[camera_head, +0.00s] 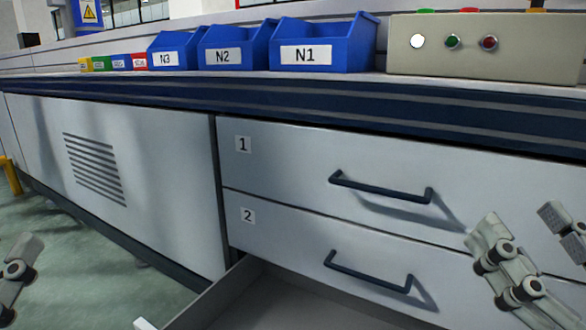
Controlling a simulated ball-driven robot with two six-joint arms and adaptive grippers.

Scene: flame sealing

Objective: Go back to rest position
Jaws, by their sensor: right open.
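My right gripper (522,227) is at the lower right, its fingers spread apart with nothing between them. It shows in front of the drawer fronts, right of the dark handles; whether it touches them cannot be told. My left gripper (17,267) shows only in part at the left edge, over the green floor; its jaw opening is not clear.
Drawer 1 (290,160) and drawer 2 (290,230) are shut. A lower drawer (235,290) stands pulled out at the bottom. On the bench stand blue bins N3 (172,58), N2 (228,58), N1 (307,57) and a beige button box (480,65).

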